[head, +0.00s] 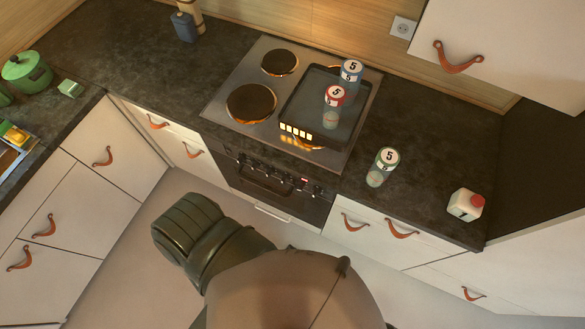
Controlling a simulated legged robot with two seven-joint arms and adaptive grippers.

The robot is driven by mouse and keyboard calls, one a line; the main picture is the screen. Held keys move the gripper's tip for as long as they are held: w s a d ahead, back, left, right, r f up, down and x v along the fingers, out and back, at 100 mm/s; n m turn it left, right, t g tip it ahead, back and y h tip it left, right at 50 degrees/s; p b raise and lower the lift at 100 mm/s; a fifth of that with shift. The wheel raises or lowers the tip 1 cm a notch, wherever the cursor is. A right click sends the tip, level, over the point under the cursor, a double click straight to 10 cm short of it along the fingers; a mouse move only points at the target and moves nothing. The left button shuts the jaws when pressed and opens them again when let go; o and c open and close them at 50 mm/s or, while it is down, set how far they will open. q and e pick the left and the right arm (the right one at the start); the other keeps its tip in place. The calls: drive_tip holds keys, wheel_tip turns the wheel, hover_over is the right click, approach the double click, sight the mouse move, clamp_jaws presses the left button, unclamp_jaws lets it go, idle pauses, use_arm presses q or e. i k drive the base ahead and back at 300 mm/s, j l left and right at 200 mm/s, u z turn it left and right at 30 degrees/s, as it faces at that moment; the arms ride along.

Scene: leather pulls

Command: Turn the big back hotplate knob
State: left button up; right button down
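A row of small dark control knobs (254,163) runs along the upper front of the black oven (268,190); single pointer directions are too small to read. On the cooktop (225,100), a smaller round hotplate (279,62) is at the back left and a larger one (251,102) at the front left. Orange glow shows around the visible hotplates and under the pan's front edge. Neither of my grippers shows; only my body and a green arm link fill the bottom middle.
Another can (381,167) and a red-capped carton (466,204) stand on the right counter. A green pot (26,72) sits far left. Leather-pull drawers flank the oven.

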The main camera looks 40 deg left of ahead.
sight(300, 185)
drive_tip(key=k+j+u, duration=0.1)
drive_tip(key=u, duration=0.3)
drive_tip(key=k+j+u, duration=0.1)
drive_tip(key=u, duration=0.3)
